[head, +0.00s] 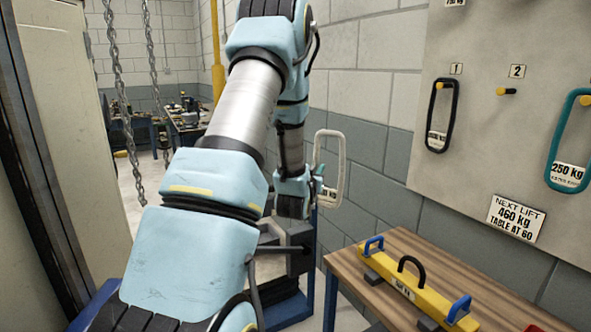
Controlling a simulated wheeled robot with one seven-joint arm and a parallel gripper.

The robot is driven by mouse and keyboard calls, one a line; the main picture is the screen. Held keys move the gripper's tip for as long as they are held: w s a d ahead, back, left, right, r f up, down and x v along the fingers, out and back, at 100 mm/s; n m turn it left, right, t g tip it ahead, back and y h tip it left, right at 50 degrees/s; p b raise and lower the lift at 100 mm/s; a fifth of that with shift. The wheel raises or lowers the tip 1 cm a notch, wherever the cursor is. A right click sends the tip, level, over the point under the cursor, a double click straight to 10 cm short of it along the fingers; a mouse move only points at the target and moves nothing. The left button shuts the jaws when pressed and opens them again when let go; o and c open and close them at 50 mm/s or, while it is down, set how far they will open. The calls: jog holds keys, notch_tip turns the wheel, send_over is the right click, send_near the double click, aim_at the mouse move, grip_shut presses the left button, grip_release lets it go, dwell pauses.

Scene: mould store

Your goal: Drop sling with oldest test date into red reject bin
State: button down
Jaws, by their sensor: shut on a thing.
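My gripper (316,186) is shut on a pale grey-white loop sling (343,172), which hangs upright beside the block wall. The sling has a white tag low on its loop, too small to read. A black sling (434,116) with a white tag hangs on the peg under label 1. A teal sling (556,140) hangs at the right edge; its tag reads 250 kg, with smaller print that I cannot read. The peg (506,91) under label 2 is bare.
A sign (513,218) on the board reads "NEXT LIFT 460 kg TABLE AT 60". A wooden table (462,262) below carries a yellow lifting beam (420,289) with blue and black loops. Chains (114,80) hang at left. A blue-framed stand is partly hidden behind my arm.

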jog(key=s+a+f+n+y, duration=0.1)
jog(key=a+f, duration=0.3)
jog(key=a, duration=0.4)
jog(key=s+a+f+n+y, duration=0.2)
jog(key=a+f+y, duration=0.2)
jog(key=a, duration=0.4)
jog(key=shift+s+a+n+t, duration=0.15)
jog(key=shift+s+n+t, duration=0.15)
jog(key=shift+t, duration=0.1)
jog(key=shift+s, duration=0.1)
